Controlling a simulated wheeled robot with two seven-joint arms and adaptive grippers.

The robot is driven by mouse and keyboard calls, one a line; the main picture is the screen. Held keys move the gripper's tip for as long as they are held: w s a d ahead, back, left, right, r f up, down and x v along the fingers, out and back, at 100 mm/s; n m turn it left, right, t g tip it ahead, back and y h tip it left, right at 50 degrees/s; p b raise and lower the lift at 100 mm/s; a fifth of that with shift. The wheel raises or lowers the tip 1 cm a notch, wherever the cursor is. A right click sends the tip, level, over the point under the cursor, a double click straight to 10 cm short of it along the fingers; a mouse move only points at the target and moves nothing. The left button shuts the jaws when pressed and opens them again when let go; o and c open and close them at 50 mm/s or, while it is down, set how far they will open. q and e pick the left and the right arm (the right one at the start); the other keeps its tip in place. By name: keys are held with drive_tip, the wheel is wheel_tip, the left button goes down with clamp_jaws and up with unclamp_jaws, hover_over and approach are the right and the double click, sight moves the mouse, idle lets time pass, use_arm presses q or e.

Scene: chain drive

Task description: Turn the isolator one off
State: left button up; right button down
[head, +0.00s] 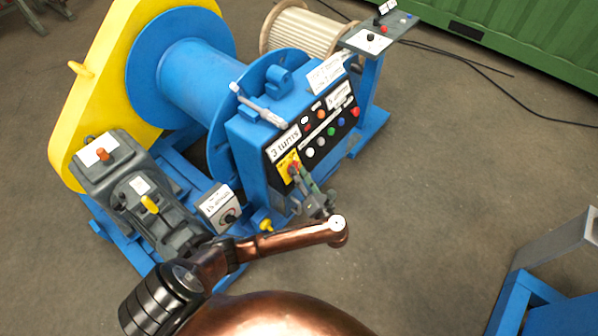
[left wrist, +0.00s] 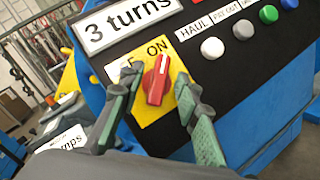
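The isolator is a red rotary knob (left wrist: 157,80) on a yellow plate (left wrist: 147,118) with lettering for OFF and ON. The knob's upper end points up towards ON; the OFF lettering is partly hidden by a finger. In the head view the knob (head: 294,167) is at the left end of the black panel, partly behind my gripper. My left gripper (left wrist: 155,82) is open, with one finger on each side of the knob and small gaps to it. It also shows in the head view (head: 301,180) in front of the panel. My right gripper is not in view.
The black panel (head: 334,118) carries several coloured buttons right of the isolator. A "3 turns" label (left wrist: 125,20) sits above it. A dial box (head: 222,208) stands to the lower left. A big blue drum (head: 185,75) is behind. Open floor (head: 440,190) lies to the right.

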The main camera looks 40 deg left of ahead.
use_arm(q)
drive_tip(key=shift+w+a, duration=0.25)
drive_tip(key=shift+a, duration=0.2)
clamp_jaws()
